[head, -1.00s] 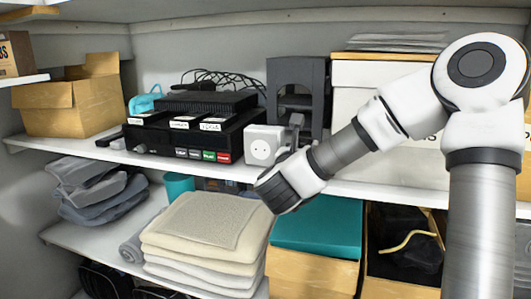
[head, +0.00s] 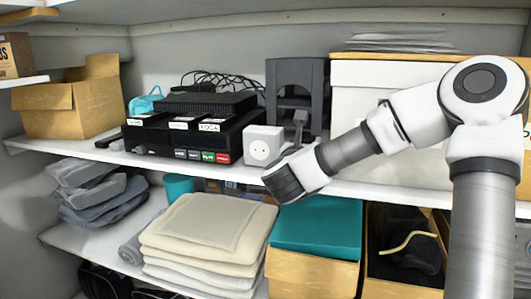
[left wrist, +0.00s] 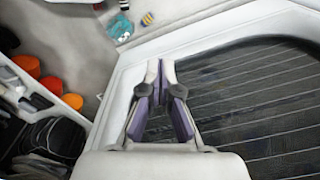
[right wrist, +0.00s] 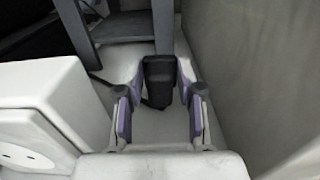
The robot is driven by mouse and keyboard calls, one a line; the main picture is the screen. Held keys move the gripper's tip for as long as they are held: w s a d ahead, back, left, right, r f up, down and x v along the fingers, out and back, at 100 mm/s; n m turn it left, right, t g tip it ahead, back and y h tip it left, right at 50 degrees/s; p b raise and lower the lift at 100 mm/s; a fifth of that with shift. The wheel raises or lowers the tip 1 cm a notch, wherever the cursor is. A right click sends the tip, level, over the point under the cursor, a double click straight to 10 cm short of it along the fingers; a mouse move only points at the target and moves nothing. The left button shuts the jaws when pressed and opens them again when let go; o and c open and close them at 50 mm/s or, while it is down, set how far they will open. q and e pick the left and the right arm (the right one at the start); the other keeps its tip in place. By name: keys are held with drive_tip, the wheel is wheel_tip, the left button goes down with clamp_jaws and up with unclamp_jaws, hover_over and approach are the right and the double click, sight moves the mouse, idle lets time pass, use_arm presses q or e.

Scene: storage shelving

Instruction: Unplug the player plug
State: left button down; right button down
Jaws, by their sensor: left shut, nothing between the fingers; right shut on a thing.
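A white socket box (head: 262,146) stands on the middle shelf to the right of the black player (head: 195,137). It also shows at the left of the right wrist view (right wrist: 45,105). My right gripper (head: 299,125) is just right of the socket box. It is shut on a black plug (right wrist: 160,78), which shows between its fingertips in the right wrist view, apart from the box's visible face. Its cord is mostly hidden. My left gripper (left wrist: 160,78) is shut and empty, away from the shelf items, and not in the head view.
A dark grey stand (head: 295,85) is behind my right gripper, and a white box (head: 375,85) is to its right. Folded towels (head: 208,222) and a teal-lidded box (head: 318,222) lie below.

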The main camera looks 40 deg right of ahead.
drive_tip(key=shift+f, duration=0.35)
drive_tip(key=c, duration=0.7)
unclamp_jaws()
drive_tip(key=shift+o, duration=0.2)
drive_tip(key=shift+r, duration=0.35)
drive_tip(key=shift+p+v, duration=0.5)
drive_tip(key=shift+v, duration=1.6)
